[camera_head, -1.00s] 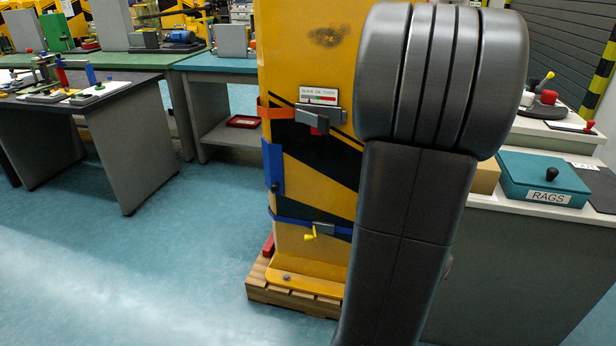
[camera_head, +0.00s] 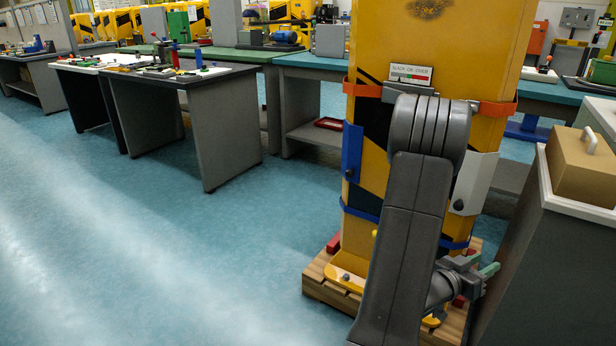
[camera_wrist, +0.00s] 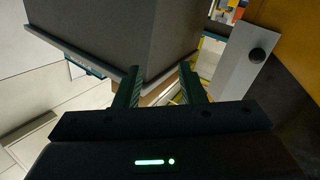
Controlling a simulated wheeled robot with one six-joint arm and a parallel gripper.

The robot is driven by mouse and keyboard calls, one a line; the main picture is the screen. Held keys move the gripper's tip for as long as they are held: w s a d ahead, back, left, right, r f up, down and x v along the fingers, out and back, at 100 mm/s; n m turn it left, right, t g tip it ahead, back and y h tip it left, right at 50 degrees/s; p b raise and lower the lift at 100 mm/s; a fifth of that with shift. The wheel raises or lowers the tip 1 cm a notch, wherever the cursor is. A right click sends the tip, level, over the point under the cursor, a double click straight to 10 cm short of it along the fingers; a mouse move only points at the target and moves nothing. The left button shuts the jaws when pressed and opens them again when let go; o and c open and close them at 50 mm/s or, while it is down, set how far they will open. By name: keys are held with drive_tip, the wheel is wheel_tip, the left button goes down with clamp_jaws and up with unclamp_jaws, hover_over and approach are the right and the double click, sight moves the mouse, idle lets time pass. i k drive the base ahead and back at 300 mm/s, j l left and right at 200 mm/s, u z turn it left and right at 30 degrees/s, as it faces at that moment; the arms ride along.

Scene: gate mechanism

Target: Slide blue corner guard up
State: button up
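The blue corner guard (camera_head: 352,152) is on the left front edge of the yellow post (camera_head: 455,45), between the orange strap (camera_head: 362,90) and the blue strap (camera_head: 361,214). A dark knob shows low on it. My gripper (camera_head: 487,268) is low at the right of the post, its two green fingers apart with nothing between them. In the wrist view my gripper (camera_wrist: 160,85) also shows open, and the blue guard is not in that view. My arm hides part of the post's front.
A white corner guard (camera_head: 474,183) with a dark knob is on the post's right edge; it also shows in the wrist view (camera_wrist: 243,68). The post stands on a wooden pallet (camera_head: 318,283). A grey cabinet (camera_head: 545,265) is close right of my gripper. Floor at left is clear.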

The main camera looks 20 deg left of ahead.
sight(352, 140)
drive_tip(key=i+j+u, duration=0.2)
drive_tip(key=u, duration=0.15)
drive_tip(key=i+j+u, duration=0.15)
drive_tip(key=u, duration=0.2)
drive_tip(key=i+u, duration=0.35)
drive_tip(key=k+j, duration=0.05)
